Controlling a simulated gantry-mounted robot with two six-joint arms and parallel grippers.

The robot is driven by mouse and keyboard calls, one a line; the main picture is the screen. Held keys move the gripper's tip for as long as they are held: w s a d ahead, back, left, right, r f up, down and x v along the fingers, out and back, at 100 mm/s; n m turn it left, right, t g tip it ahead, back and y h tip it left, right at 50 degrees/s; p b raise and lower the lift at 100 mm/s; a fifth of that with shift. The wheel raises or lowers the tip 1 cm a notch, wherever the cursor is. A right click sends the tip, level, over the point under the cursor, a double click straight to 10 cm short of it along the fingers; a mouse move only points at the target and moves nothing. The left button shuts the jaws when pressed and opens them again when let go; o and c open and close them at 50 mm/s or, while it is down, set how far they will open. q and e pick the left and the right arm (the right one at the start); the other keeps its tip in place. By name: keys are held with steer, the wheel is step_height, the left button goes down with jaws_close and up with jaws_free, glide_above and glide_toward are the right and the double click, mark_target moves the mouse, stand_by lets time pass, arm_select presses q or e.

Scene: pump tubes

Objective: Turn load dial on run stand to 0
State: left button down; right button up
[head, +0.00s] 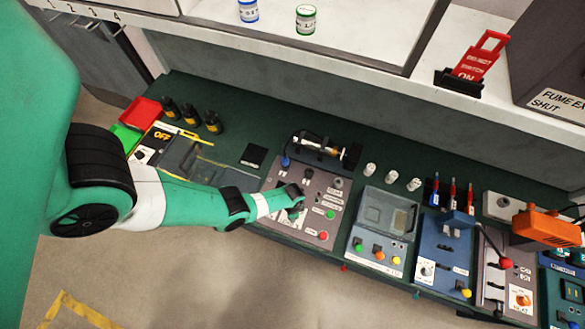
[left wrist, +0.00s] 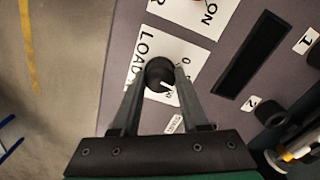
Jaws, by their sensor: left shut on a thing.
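The run stand (head: 328,187) is a grey panel with labels, buttons and knobs in the middle of the bench in the head view. In the left wrist view, the load dial (left wrist: 160,71) is a round black knob on a white plate marked LOAD (left wrist: 145,55). A 0 is printed to the right of the knob. A white pointer mark on the knob faces down and slightly right, toward another, partly hidden marking. My left gripper (left wrist: 161,84) is shut on the dial, one finger on each side. In the head view, my left gripper (head: 296,207) hides the dial.
A pump assembly (head: 322,150) with a pale tube is at the back of the run stand. A grey device (head: 385,213) with coloured buttons stands close on the right. A black square (head: 253,156) and a yellow-edged tray (head: 190,160) lie left. The floor in front is clear.

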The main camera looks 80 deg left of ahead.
arm_select(q)
steer(key=n, duration=0.5)
steer(key=shift+n, duration=0.3)
steer(key=n, duration=0.4)
steer(key=shift+n, duration=0.3)
steer(key=shift+c, duration=2.1)
jaws_free()
